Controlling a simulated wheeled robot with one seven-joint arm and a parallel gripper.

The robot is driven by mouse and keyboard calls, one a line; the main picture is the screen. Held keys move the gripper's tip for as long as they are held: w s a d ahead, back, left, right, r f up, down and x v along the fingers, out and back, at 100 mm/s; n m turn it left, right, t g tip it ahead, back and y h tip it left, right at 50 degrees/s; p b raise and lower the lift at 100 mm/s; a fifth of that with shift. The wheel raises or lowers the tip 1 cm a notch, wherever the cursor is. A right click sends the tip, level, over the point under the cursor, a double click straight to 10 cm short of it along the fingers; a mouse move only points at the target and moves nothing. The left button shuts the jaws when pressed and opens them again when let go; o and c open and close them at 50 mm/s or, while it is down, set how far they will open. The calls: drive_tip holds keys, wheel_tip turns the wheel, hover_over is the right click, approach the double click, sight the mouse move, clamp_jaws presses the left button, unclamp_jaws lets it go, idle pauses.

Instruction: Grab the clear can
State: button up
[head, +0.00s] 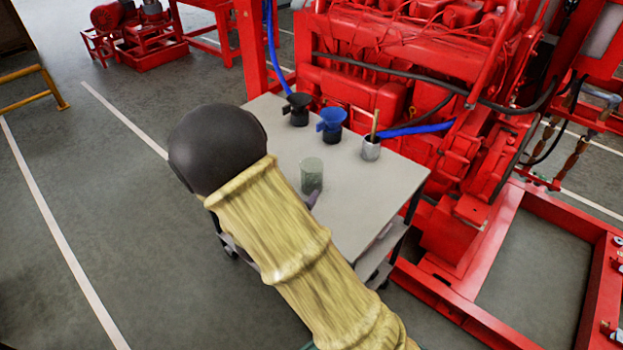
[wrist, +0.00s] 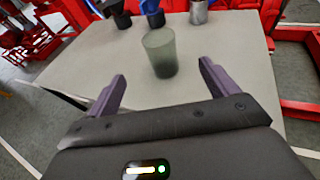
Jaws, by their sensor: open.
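The clear can (head: 312,175) is a greenish see-through cylinder standing upright on the grey table (head: 365,210). It also shows in the wrist view (wrist: 160,53), just beyond the fingertips and roughly midway between them. My gripper (wrist: 162,72) is open and empty, its two purple fingers apart and pointing toward the can. No contact with the can shows. In the head view my arm hides most of the gripper; only a bit of a purple finger shows just below the can.
Behind the can stand a black can with a black funnel (head: 297,109), a dark can with a blue funnel (head: 331,125) and a metal can with a wooden handle (head: 371,147). The red engine (head: 400,75) rises behind the table. The table's right part is clear.

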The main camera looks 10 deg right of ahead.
sight(308, 173)
drive_tip(key=p+x, duration=0.1)
drive_tip(key=x, duration=0.8)
drive_tip(key=shift+p, duration=0.3)
drive_tip(key=p+x, duration=0.1)
drive_tip(key=x, duration=0.4)
drive_tip(key=shift+f+p, duration=0.15)
drive_tip(key=shift+p, duration=0.2)
drive_tip(key=shift+c, duration=0.5)
drive_tip(key=c, duration=1.3)
